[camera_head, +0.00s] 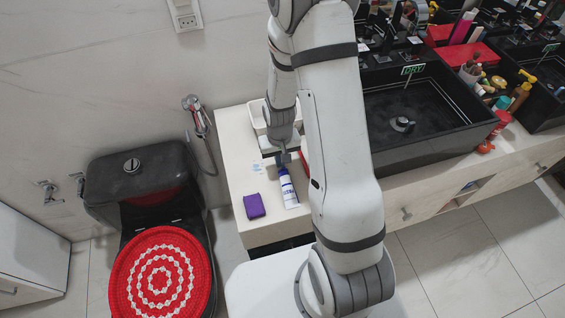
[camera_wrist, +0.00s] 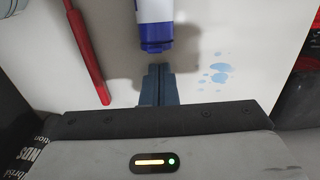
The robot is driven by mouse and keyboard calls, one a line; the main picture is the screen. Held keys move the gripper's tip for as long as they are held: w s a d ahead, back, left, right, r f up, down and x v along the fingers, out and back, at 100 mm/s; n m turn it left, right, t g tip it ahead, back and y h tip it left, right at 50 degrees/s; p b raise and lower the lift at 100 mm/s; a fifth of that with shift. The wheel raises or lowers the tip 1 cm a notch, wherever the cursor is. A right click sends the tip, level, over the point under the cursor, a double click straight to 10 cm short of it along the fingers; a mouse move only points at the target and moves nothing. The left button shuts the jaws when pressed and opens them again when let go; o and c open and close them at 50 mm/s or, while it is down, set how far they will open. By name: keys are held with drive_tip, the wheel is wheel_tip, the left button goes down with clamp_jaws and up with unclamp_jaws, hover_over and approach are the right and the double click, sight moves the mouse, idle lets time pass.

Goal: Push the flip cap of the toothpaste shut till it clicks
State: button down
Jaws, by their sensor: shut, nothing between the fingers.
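The toothpaste (camera_head: 288,188) is a white and blue tube near the counter's left end, beside a purple block. In the wrist view the toothpaste (camera_wrist: 155,12) enters from the top with its blue cap (camera_wrist: 156,36) toward me. My gripper (camera_wrist: 158,68) is shut and empty, its blue-grey fingertips just short of the cap's end; a small gap shows in the picture. In the head view my gripper (camera_head: 284,162) is just behind the tube's cap end. I cannot tell how far the flip lid stands open.
A red stick-like object (camera_wrist: 87,55) lies left of the tube. Water drops (camera_wrist: 216,72) mark the counter at right. The purple block (camera_head: 254,206) lies left of the tube. A white tray (camera_head: 257,118) is behind my wrist, and a black sink (camera_head: 420,115) is at right.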

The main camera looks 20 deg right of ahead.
wheel_tip(320, 180, up, 8)
drive_tip(key=p, duration=0.5)
idle(0.5)
drive_tip(key=shift+w+r, duration=0.1)
